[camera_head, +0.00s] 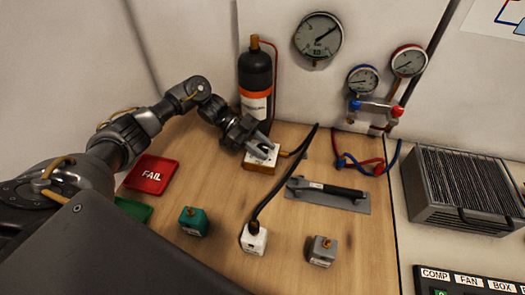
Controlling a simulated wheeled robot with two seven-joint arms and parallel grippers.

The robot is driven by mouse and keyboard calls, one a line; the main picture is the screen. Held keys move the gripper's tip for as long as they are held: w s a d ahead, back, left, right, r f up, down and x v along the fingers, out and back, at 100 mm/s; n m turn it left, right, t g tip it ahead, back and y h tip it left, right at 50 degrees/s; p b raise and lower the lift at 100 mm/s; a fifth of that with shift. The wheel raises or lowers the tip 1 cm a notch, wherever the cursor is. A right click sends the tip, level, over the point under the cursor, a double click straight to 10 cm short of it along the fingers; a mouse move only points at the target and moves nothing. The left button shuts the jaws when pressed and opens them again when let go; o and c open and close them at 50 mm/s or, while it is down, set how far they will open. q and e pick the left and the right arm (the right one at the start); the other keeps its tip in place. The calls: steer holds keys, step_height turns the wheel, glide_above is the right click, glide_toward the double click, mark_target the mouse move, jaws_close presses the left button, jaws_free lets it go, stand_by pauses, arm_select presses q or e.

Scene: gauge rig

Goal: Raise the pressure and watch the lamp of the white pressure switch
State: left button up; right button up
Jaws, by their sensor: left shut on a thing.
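The white pressure switch (254,240) stands on the wooden bench, with a black hose (275,190) at its top. I cannot make out a lit lamp on it. The hose runs up toward a block with a white top and wooden-coloured base (260,162). My left gripper (262,146) is over this block, shut on a small part on its top, likely a knob; the fingers mostly hide it. The large round gauge (318,36) hangs on the wall, its needle pointing to the upper right. My right gripper is not in view.
A teal switch (194,222) and a grey switch (321,251) stand either side. A black bottle (256,80) stands behind. A red FAIL tray (152,174), green tray (133,209), black-handled tool (330,193), gauge manifold (377,108) and finned unit (463,188) surround the work area.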

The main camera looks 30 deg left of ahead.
arm_select(q)
steer(key=o, duration=1)
steer(key=shift+c, duration=0.2)
steer(key=b+v, duration=0.4)
steer(key=v, duration=0.6)
steer(key=shift+a, duration=0.35)
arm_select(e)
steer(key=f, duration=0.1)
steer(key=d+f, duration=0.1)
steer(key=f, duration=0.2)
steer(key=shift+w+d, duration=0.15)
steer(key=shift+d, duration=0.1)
arm_select(q)
steer(key=shift+r, duration=0.1)
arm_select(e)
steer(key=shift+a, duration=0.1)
